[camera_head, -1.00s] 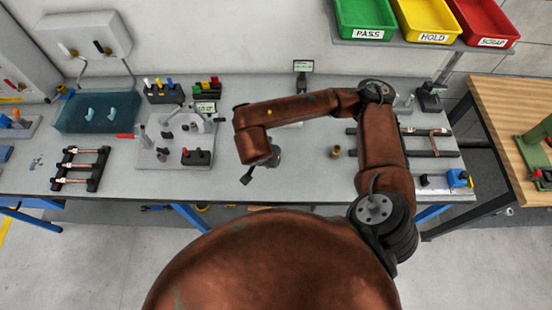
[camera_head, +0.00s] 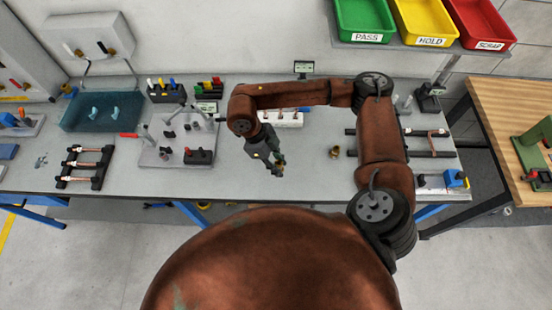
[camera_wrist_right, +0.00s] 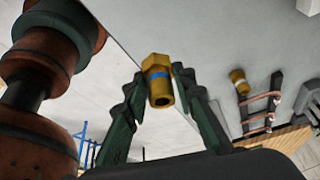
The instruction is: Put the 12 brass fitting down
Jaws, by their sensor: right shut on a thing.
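My right gripper (camera_head: 277,167) is over the middle of the bench, its fingers angled down and to the right. In the right wrist view the gripper (camera_wrist_right: 160,95) is shut on a brass fitting (camera_wrist_right: 158,70), a hex-headed piece with a blue band and an open bore facing the camera. In the head view the held fitting is too small to make out clearly. A second brass fitting (camera_head: 335,153) stands on the bench to the right of the gripper, apart from it, and shows in the right wrist view (camera_wrist_right: 238,78). My left gripper is not in view.
A grey fixture plate (camera_head: 160,155) lies left of the gripper. A black rack with copper tubes (camera_head: 83,167) is farther left. Dark rails with a copper tube (camera_head: 430,143) lie at the right, near my arm. The grey bench top (camera_head: 310,175) is clear around the gripper.

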